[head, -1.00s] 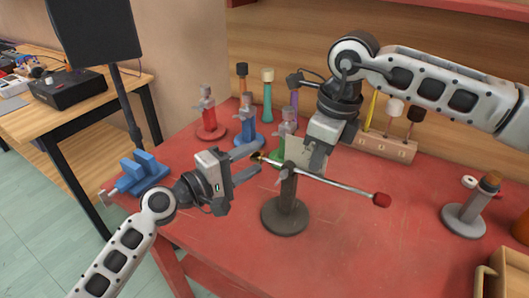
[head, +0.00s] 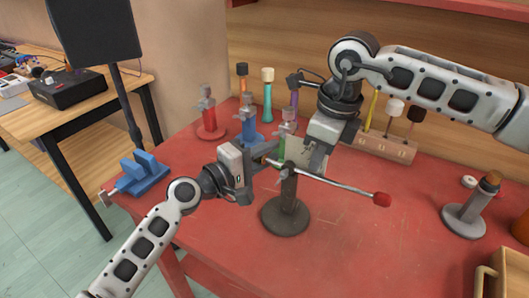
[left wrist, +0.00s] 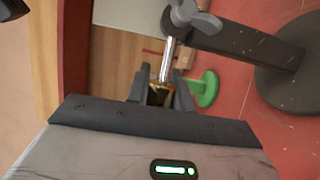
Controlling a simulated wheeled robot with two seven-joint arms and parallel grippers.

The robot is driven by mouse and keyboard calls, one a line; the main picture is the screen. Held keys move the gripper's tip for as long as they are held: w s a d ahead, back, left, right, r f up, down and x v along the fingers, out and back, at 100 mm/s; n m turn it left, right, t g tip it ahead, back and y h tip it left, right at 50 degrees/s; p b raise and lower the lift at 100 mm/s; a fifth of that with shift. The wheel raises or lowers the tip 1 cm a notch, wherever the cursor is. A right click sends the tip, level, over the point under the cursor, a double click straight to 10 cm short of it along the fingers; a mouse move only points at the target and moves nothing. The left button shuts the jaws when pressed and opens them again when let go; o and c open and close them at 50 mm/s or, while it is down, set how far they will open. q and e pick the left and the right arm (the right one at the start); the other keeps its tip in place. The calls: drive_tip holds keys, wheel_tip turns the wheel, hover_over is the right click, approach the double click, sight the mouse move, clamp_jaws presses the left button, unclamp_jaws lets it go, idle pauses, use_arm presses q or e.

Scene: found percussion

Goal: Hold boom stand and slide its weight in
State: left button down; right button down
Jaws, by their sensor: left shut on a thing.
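My left gripper (head: 268,159) is at the rod's left end. In the left wrist view, its fingers (left wrist: 162,88) are shut on the brass weight (left wrist: 157,96), with the silver rod (left wrist: 166,62) running out beyond it toward the post. In the head view the fingers mostly hide the weight. My right gripper (head: 312,162) is at the upper post beside the clamp. Its fingertips are not clear, so its grip cannot be told.
Red, blue and green clamp stands (head: 210,122) stand behind on the red table (head: 350,235). A blue vise (head: 143,172) is at the left edge. A grey stand with a cork-coloured top (head: 465,217) and a wooden box (head: 508,270) are at right. The table's front middle is clear.

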use_arm(q)
drive_tip(key=shift+s+d, duration=0.3)
drive_tip(key=shift+d, duration=0.2)
drive_tip(key=shift+s+d, duration=0.3)
drive_tip(key=shift+d, duration=0.2)
drive_tip(key=c, duration=1.2)
unclamp_jaws()
drive_tip(key=shift+s+a, duration=0.2)
drive_tip(key=shift+a, duration=0.3)
drive_tip(key=v, duration=1.1)
drive_tip(key=shift+s+d, duration=0.1)
use_arm(e)
drive_tip(key=c, duration=1.6)
unclamp_jaws()
